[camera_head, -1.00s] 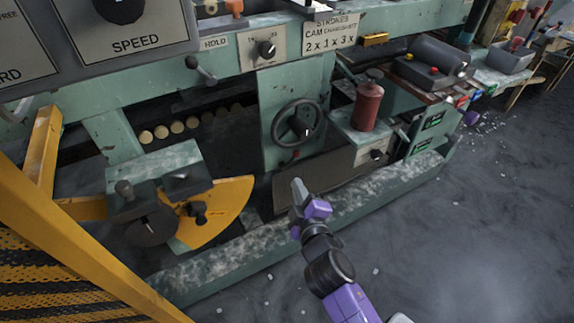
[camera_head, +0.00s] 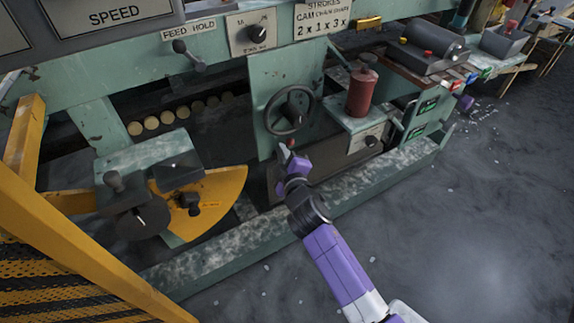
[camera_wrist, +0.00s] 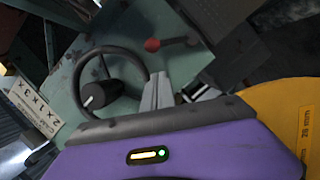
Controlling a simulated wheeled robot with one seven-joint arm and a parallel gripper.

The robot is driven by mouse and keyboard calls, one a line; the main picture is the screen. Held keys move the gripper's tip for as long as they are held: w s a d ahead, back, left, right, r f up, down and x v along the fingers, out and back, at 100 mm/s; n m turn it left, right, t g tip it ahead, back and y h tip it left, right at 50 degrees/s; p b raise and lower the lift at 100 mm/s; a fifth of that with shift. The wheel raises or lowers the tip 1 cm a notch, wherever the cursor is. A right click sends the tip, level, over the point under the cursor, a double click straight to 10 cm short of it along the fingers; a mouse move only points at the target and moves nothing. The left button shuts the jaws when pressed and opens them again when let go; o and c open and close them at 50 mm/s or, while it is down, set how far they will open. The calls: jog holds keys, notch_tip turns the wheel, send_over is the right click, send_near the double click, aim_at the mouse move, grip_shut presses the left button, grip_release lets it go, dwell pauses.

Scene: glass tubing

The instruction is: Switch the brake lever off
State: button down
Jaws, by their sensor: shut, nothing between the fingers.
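A small lever with a red ball knob (camera_wrist: 152,45) sits on the green panel just beyond my fingers in the wrist view. Its dark arm runs right from the knob to a pivot. No label on it can be read, so I cannot confirm it is the brake lever. In the head view the red knob (camera_head: 291,143) shows just below the handwheel, by my fingertips. My gripper (camera_head: 284,150) is shut and empty; its joined fingers also show in the wrist view (camera_wrist: 157,88). I cannot tell whether they touch the lever.
A dark handwheel (camera_head: 289,109) is close above my gripper. A red canister (camera_head: 361,92) stands to its right. A yellow sector plate (camera_head: 225,190) with dark knobs is at left. A green base rail (camera_head: 225,245) runs below; open floor lies right.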

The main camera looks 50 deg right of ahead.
jog(key=shift+w+d+f, duration=0.15)
jog(key=shift+d+f, duration=0.3)
jog(key=shift+d, duration=0.35)
jog(key=shift+w+d+f, duration=0.15)
jog(key=shift+d+f, duration=0.25)
jog(key=shift+d, duration=0.4)
jog(key=shift+d+r+p, duration=0.1)
jog(key=shift+d+p, duration=0.05)
jog(key=shift+p, duration=0.3)
